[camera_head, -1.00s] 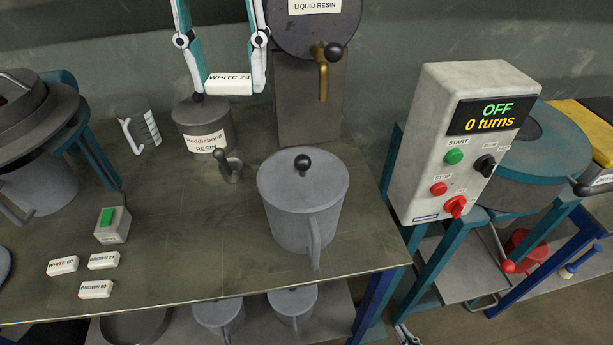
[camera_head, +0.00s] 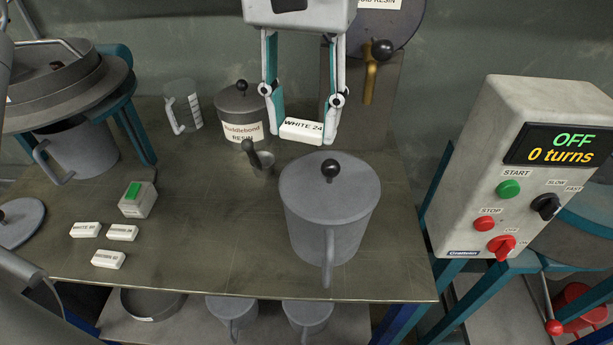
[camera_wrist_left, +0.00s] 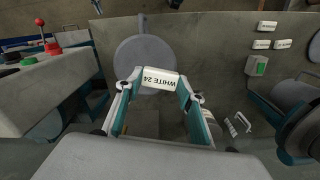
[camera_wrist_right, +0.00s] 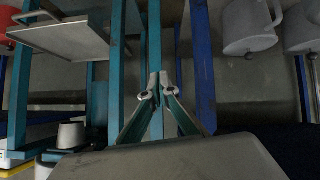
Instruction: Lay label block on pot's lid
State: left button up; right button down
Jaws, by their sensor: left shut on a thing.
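My left gripper (camera_head: 302,135) is shut on the white label block (camera_head: 301,130) marked WHITE 24 and holds it in the air. The block also shows between the fingertips in the left wrist view (camera_wrist_left: 160,79). The grey pot (camera_head: 322,235) stands on the bench with its lid (camera_head: 350,190) on, a black knob in the lid's middle. In the head view, the block appears just behind and slightly left of the lid, apart from it. My right gripper (camera_wrist_right: 159,83) shows only in the right wrist view, with its fingertips together and nothing between them, away from the pot.
A Puddlebond resin pot (camera_head: 240,115) and a small cup (camera_head: 262,162) stand left of the block. Three other label blocks (camera_head: 122,232) and a green-button box (camera_head: 138,200) lie at the left. The control box (camera_head: 500,170) stands right of the bench (camera_head: 230,265).

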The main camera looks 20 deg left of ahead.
pick_arm(q)
send_over(304, 192)
notch_tip(304, 192, down, 5)
jog(key=shift+w+f+b, duration=0.1)
jog(key=shift+f+b, duration=0.1)
jog(key=shift+b, duration=0.25)
jog(key=shift+f, duration=0.7)
notch_tip(304, 192, down, 3)
jog(key=shift+f+b, duration=0.2)
jog(key=shift+b, duration=0.2)
jog(key=shift+f, duration=0.15)
jog(key=o, duration=0.9)
